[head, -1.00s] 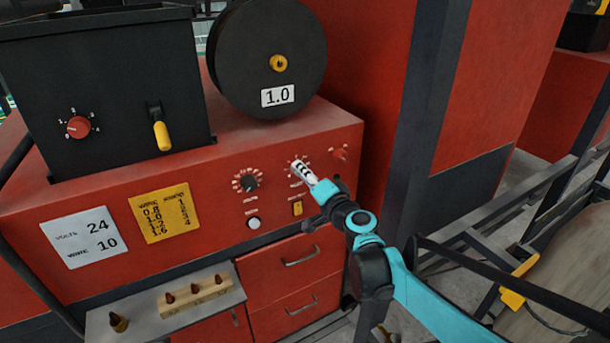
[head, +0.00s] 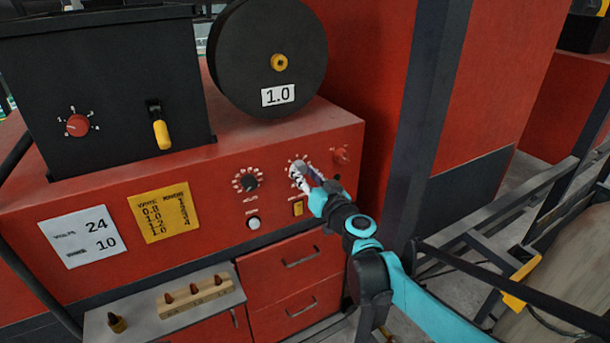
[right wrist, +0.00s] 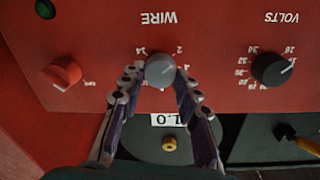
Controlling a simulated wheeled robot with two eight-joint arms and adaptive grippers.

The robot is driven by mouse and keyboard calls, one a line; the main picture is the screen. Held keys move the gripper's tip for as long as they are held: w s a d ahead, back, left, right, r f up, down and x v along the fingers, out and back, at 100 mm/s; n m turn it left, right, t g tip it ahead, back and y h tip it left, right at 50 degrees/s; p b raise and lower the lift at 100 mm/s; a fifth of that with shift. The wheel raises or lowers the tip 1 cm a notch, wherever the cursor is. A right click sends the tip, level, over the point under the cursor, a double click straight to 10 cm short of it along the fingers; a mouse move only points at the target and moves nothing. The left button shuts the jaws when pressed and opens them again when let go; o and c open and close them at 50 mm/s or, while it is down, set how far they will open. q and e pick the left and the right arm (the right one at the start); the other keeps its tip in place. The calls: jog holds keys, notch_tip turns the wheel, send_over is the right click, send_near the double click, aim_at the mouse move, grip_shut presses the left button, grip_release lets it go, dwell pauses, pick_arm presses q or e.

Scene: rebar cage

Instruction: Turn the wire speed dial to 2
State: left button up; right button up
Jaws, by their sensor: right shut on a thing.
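The wire speed dial is a grey round knob (right wrist: 160,70) under the upside-down word WIRE in the right wrist view. A few scale figures show around it, but its exact setting is unclear. In the head view the dial (head: 299,166) is on the red panel, partly covered by my right gripper (head: 302,176). In the right wrist view the two fingers of this gripper (right wrist: 160,82) are closed on the knob from either side. My left gripper is not in view.
A black volts dial (right wrist: 272,70) sits beside the wire dial, and a red knob (right wrist: 66,76) is on its other side. A yellow switch (head: 298,208) is just below. The wire spool (head: 268,55) stands above, and a white card (head: 84,237) reads 24 and 10.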

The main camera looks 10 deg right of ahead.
jog(key=shift+f+n, duration=0.1)
jog(key=shift+n, duration=0.4)
jog(key=o, duration=1.2)
jog(key=shift+c, duration=0.2)
jog(key=v, duration=1.2)
jog(key=shift+a, duration=0.1)
